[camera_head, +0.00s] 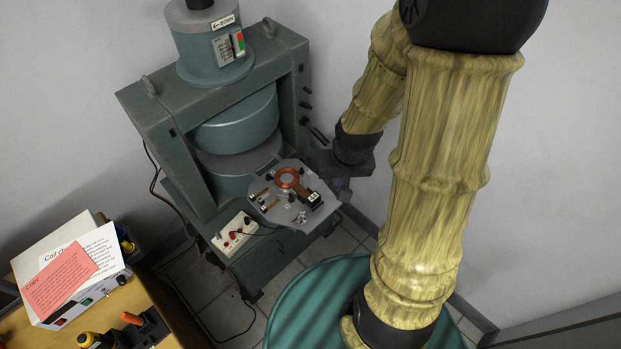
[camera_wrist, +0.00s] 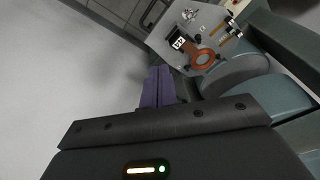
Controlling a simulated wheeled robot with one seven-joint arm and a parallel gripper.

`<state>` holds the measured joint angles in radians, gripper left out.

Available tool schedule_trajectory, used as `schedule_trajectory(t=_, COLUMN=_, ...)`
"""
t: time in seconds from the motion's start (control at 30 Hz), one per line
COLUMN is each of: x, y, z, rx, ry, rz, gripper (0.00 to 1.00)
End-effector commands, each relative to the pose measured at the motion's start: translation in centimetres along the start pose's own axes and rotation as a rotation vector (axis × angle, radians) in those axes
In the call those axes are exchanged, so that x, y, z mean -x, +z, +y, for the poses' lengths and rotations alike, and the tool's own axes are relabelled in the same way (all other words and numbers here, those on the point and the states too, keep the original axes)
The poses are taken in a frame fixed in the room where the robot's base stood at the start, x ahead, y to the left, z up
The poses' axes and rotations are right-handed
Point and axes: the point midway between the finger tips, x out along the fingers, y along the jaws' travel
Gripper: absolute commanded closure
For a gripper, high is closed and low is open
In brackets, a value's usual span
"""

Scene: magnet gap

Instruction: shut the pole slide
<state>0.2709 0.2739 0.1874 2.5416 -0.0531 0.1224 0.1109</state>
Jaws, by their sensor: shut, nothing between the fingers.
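The pole slide (camera_head: 263,191) is a grey plate standing out from the front of the big green-grey magnet (camera_head: 207,135) in the head view. A copper ring coil (camera_head: 288,178) and a small dark block with a white label (camera_head: 314,198) sit on it. The plate (camera_wrist: 165,42) also shows at the top of the wrist view, with the coil (camera_wrist: 203,59) near the magnet's round pole. My gripper (camera_wrist: 159,70) has its purple fingers together and empty, beside the plate and apparently apart from it. In the head view, my gripper (camera_head: 341,186) is dark and partly hidden at the plate's right.
A lever with a dark handle (camera_head: 318,135) sticks out from the magnet's right side. A white socket box (camera_head: 234,232) with cables is below the plate. A wooden bench (camera_head: 170,338) with a paper-covered instrument stands at lower left. The floor in front is tiled.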

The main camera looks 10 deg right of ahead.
Motion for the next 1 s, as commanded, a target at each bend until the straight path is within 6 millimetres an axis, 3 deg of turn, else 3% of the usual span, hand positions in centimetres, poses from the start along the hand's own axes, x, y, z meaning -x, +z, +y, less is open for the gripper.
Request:
schedule_trajectory(t=0.03, x=-1.8, y=0.1, z=0.5, rx=-0.037, ry=-0.016, rz=-0.011, gripper=1.00)
schedule_trajectory(t=0.2, x=-6.3, y=-0.2, z=1.3, rx=-0.164, ry=-0.095, rz=-0.009, gripper=1.00)
schedule_trajectory(t=0.5, x=-12.6, y=-0.9, z=1.5, rx=-0.456, ry=-0.308, rz=0.041, gripper=1.00)
schedule_trajectory(t=0.73, x=-15.0, y=-2.9, z=1.6, rx=-0.735, ry=-0.509, rz=0.133, gripper=1.00)
schedule_trajectory(t=1.0, x=-15.1, y=-4.8, z=2.2, rx=-0.901, ry=-0.625, rz=0.209, gripper=1.00)
